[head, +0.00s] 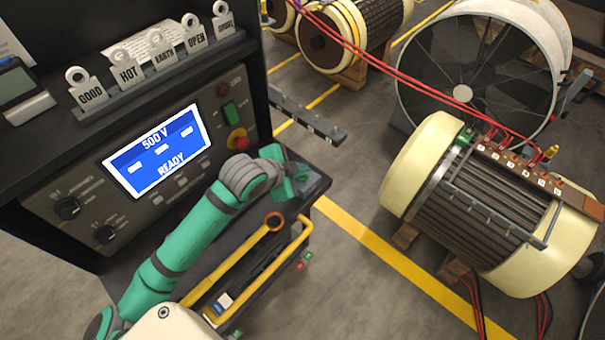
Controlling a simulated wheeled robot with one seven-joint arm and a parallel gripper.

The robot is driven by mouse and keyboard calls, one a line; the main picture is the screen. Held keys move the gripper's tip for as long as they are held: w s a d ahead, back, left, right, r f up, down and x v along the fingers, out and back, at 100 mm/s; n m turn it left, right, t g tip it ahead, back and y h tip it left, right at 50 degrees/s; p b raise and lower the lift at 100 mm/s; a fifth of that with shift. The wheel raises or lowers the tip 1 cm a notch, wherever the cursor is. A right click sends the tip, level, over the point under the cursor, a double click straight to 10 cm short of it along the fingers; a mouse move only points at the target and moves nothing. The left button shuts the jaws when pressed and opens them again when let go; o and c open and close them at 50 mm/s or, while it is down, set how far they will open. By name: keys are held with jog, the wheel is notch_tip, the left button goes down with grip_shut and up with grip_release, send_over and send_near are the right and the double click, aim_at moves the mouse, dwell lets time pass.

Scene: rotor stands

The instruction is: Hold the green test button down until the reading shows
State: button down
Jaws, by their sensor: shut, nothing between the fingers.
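A red and yellow stop knob (237,140) sits just below the button. Tagged pieces stand in a rack (150,72) above the panel. A yellow-railed tray (262,262) is below my arm. Red leads (400,62) run to a cream-ended rotor (480,205) at right.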

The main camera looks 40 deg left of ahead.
jog(key=shift+f, duration=0.2)
jog(key=shift+s+a+f, duration=0.1)
jog(key=shift+s+f, duration=0.05)
jog(key=shift+f, duration=0.05)
dwell(0.4)
jog(key=shift+w, duration=0.2)
dwell(1.2)
jog(key=shift+s, duration=0.15)
dwell(1.4)
